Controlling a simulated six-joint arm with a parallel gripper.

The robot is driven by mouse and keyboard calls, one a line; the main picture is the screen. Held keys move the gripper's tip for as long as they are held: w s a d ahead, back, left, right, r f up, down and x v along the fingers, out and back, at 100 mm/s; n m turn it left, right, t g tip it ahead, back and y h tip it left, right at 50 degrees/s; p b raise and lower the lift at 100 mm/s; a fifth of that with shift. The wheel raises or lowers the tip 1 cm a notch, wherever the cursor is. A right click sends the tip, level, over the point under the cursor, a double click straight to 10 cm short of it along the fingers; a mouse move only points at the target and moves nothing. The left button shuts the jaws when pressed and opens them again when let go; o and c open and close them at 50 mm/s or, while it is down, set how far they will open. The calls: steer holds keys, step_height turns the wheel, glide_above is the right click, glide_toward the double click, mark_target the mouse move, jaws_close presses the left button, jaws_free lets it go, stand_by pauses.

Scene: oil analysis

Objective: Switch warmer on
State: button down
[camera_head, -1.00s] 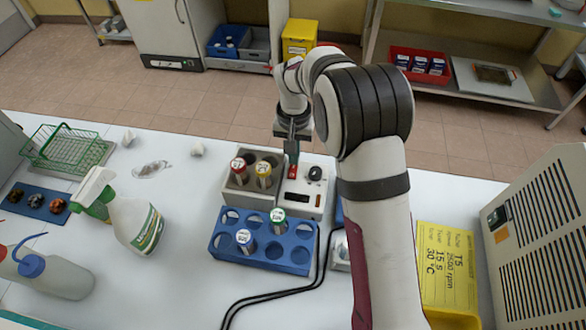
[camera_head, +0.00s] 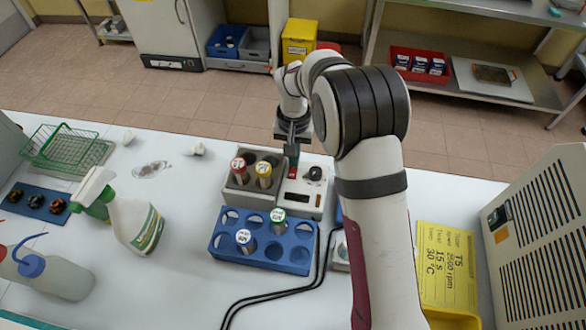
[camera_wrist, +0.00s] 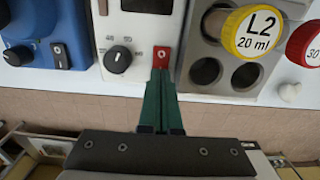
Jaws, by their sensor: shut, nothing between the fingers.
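The warmer is a grey block (camera_head: 238,183) with wells, joined to a white control panel (camera_head: 302,203) on its right. The panel carries a red switch (camera_head: 293,173) and a black knob (camera_head: 315,173). In the wrist view the red switch (camera_wrist: 162,55) sits beside the knob (camera_wrist: 118,60). My gripper (camera_wrist: 160,72) has green fingers, shut and empty, with the tips right at the red switch's near edge. I cannot tell whether they touch it. In the head view my gripper (camera_head: 292,157) points down at the switch. The switch's position is unclear.
Red-capped (camera_head: 238,167) and yellow-capped (camera_head: 264,171) vials stand in the warmer block. A blue rack (camera_head: 225,250) with two vials is in front. A spray bottle (camera_head: 135,222) stands left. A blue device (camera_wrist: 40,22) with a black rocker switch lies beside the panel in the wrist view.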

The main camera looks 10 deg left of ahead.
steer(key=shift+f, duration=0.5)
steer(key=shift+r, duration=3.55)
steer(key=s+d+r+m, duration=0.2)
steer(key=s+d+r, duration=0.6)
steer(key=s+d+m+y, duration=0.1)
steer(key=s+d, duration=0.2)
steer(key=s, duration=0.7)
steer(key=s+d+m, duration=0.2)
steer(key=s+d, duration=0.2)
steer(key=s, duration=0.7)
steer(key=shift+s+m+y, duration=0.25)
steer(key=shift+m+y, duration=0.05)
steer(key=shift+y, duration=0.1)
